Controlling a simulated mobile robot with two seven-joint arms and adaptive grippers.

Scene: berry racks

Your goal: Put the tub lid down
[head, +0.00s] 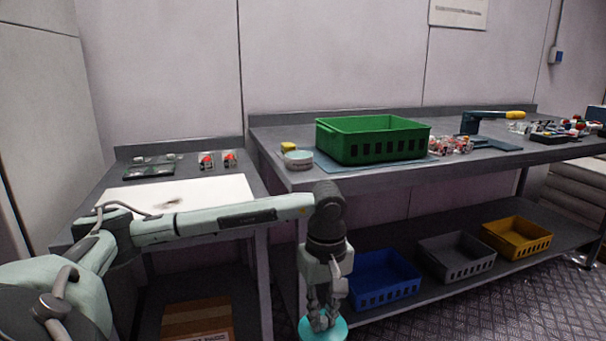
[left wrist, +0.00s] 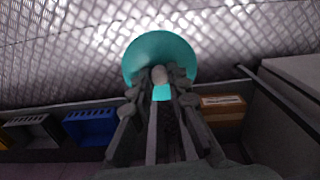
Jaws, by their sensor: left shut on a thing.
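The tub lid is a round teal disc (head: 337,329) held low in front of the benches, over the floor. It also shows in the left wrist view (left wrist: 160,48), with a pale knob between the fingers. My left gripper (head: 322,318) points down and is shut on the lid; its fingers (left wrist: 160,80) close around the knob. A small round tub (head: 298,159) stands on the right bench near its left front corner, up and to the left of the lid in the head view. My right gripper is not in view.
A green crate (head: 372,154) stands on the right bench (head: 310,181), with a yellow block (head: 288,147) behind the tub. Blue (head: 385,294), grey (head: 437,274) and yellow (head: 535,244) bins sit on the lower shelf. The left bench carries a white sheet (head: 225,187). A cardboard box (head: 198,316) is below.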

